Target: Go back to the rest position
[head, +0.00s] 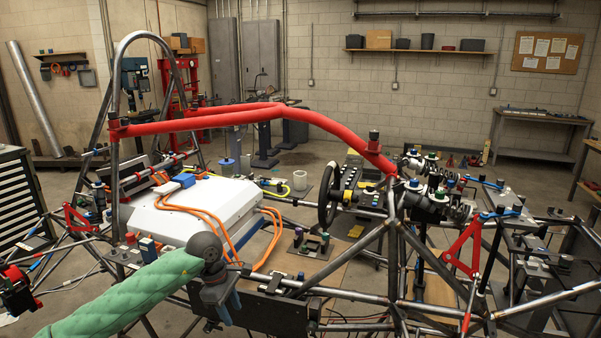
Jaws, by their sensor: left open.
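My left arm, in a green quilted sleeve, comes in from the lower left in the head view. Its dark wrist ends in my left gripper (222,312), which points down in front of the tube chassis (350,252). The gripper is open, and I see nothing held between its fingers. It is near the chassis's dark lower side panel; I cannot tell whether they touch. My right gripper is not in view.
The chassis fills the middle, with a red padded bar (220,121), a white box (195,210) with orange cables and a steering wheel (328,195). A drawer cabinet (18,195) stands at left. A workbench (540,117) stands by the back wall. Some floor behind the chassis is clear.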

